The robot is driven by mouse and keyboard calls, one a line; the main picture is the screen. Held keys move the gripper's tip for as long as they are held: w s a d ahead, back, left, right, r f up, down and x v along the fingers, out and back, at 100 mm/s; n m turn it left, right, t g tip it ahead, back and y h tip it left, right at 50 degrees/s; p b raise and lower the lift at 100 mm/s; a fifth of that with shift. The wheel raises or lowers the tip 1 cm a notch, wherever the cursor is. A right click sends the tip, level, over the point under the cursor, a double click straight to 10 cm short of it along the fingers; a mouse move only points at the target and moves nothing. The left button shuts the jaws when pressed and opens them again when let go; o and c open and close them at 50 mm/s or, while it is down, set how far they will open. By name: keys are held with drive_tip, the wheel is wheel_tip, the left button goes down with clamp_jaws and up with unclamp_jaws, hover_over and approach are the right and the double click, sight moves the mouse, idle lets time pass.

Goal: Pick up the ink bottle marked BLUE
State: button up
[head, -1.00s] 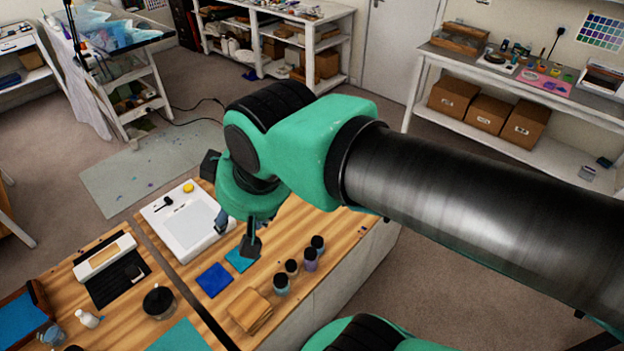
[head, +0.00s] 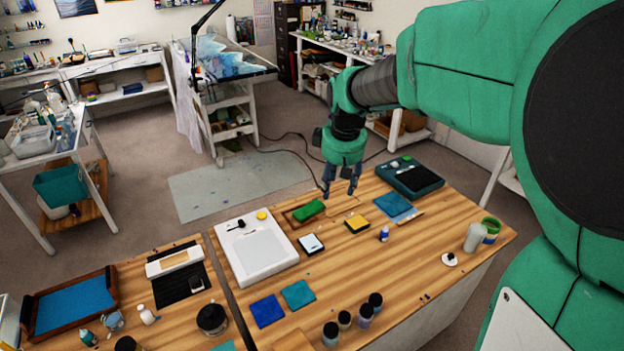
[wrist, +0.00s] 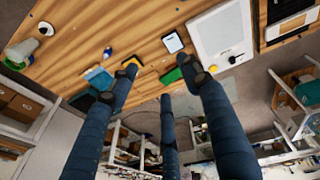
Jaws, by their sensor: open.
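A small blue-and-white bottle also shows in the wrist view (wrist: 107,52). Several dark-capped jars (head: 365,315) stand at the table's front edge; I cannot read their labels either. My gripper (head: 341,187) hangs fingers-down above the table's back edge, left of and behind the small bottle. In the wrist view its dark fingers (wrist: 160,75) are spread apart with nothing held between them.
A green pad in a wooden tray (head: 308,210), a yellow pad (head: 356,223) and a white-cased pad (head: 311,243) lie near the bottle. A blue cloth stack (head: 393,206) is behind it. A grey cup (head: 474,237) and green-rimmed tub (head: 490,229) stand right.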

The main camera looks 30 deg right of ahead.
drive_tip(key=w+d+f+g, duration=0.1)
drive_tip(key=w+d+f, duration=0.1)
drive_tip(key=d+f, duration=0.4)
drive_tip(key=w+d+f, duration=0.3)
drive_tip(key=d, duration=0.5)
drive_tip(key=n+g+y+p, duration=0.1)
drive_tip(key=n, duration=0.1)
hover_over(386, 229)
wheel_tip(386, 229, down, 13)
drive_tip(key=shift+w+f, duration=0.1)
drive_tip(key=shift+w, duration=0.1)
drive_tip(key=shift+f+b, duration=0.4)
drive_tip(key=shift+f, duration=3.9)
drive_tip(key=shift+f, duration=0.1)
drive_tip(key=shift+d+f+b, duration=0.15)
drive_tip(key=shift+f+b, duration=0.3)
drive_tip(key=shift+f, duration=2.05)
clamp_jaws()
